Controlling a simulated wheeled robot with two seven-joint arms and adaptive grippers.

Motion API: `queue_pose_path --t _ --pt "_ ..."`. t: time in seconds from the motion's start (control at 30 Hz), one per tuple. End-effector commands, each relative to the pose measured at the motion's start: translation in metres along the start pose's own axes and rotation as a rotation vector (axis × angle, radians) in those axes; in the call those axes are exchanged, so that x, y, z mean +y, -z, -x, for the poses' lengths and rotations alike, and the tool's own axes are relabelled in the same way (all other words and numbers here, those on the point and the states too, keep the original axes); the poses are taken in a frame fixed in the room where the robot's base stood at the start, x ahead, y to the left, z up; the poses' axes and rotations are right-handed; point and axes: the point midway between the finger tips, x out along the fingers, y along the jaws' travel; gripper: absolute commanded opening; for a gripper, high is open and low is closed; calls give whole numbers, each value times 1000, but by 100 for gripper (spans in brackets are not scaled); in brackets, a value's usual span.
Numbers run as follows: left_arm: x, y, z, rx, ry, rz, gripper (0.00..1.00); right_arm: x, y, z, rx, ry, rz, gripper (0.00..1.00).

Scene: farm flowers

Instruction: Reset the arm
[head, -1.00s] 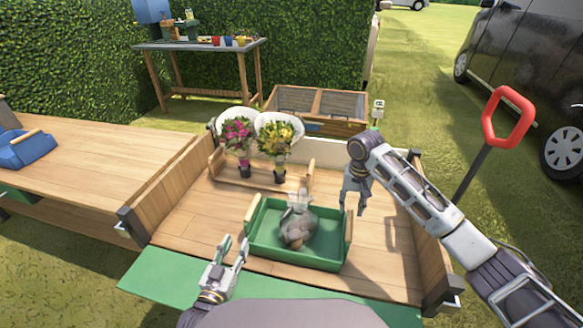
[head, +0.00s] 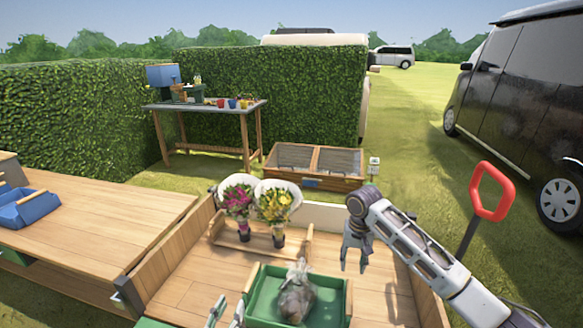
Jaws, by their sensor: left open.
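My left gripper (head: 226,312) is at the bottom edge of the head view, just left of the green tray, with its fingers apart and nothing between them. Most of its arm is out of the frame. My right gripper (head: 355,254) hangs fingers down above the wooden cart bed, to the right of the flower bouquets and beyond the tray's right handle. Its fingers look apart and nothing shows between them.
The green tray (head: 262,302) holds a clear bag with brown contents (head: 296,298). Two bouquets (head: 238,200) (head: 275,207) stand in a wooden carrier (head: 222,240). A red-handled tool (head: 491,192) rises at right. A wooden table (head: 95,225) with a blue tray (head: 25,208) is at left.

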Motion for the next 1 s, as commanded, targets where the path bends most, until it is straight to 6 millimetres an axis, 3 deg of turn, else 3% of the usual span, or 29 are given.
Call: queue_pose_path --t 0.03,1.0 --pt "0 10 0 0 0 0 40 0 0 10 0 0 0 39" --pt "0 109 0 0 0 0 40 0 0 109 0 0 0 39"
